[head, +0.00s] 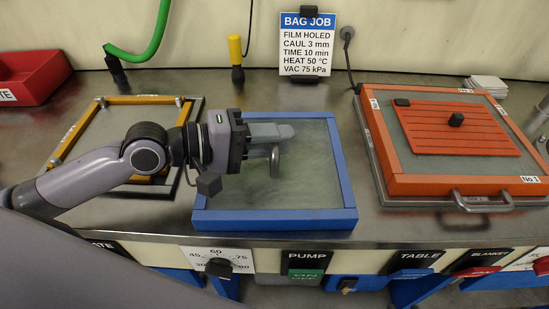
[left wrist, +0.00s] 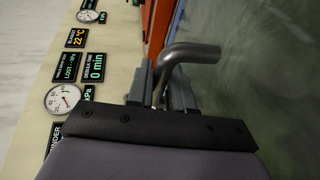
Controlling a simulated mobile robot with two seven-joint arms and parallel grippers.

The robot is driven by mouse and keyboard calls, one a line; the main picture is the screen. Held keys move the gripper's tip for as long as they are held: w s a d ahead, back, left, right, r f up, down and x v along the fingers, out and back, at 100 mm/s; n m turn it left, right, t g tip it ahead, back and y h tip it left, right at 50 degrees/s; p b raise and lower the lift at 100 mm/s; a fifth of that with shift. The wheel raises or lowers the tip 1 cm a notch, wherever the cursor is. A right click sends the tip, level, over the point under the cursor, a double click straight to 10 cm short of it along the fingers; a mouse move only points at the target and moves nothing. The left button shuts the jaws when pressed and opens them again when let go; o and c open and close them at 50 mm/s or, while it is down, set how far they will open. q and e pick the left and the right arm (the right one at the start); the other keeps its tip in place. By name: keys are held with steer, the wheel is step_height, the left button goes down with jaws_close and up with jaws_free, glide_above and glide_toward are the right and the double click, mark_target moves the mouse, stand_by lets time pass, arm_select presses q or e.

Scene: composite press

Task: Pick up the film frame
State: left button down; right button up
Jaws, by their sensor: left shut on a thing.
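A blue frame (head: 275,221) with a cloudy grey-green sheet inside lies at the middle of the metal table. My left gripper (head: 276,140) is above this sheet in the head view, pointing right. Its fingers are shut on a bent metal handle (head: 275,163), which hangs from the fingers' end. The left wrist view shows the same handle (left wrist: 182,58) between the fingers (left wrist: 160,88). What the handle is fixed to is hidden, so I cannot tell whether it belongs to the blue frame. My right gripper is not in view.
An orange frame (head: 449,184) with a slotted orange plate (head: 440,118) and front handle stands at the right. A yellow-orange frame (head: 133,99) lies at the left, partly behind my arm. A red bin (head: 33,72) stands back left. Labelled controls line the front edge.

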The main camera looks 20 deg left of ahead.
arm_select(q)
steer(key=shift+r, duration=0.1)
stand_by(0.3)
step_height(320, 180, up, 20)
steer(key=p, duration=0.5)
stand_by(0.6)
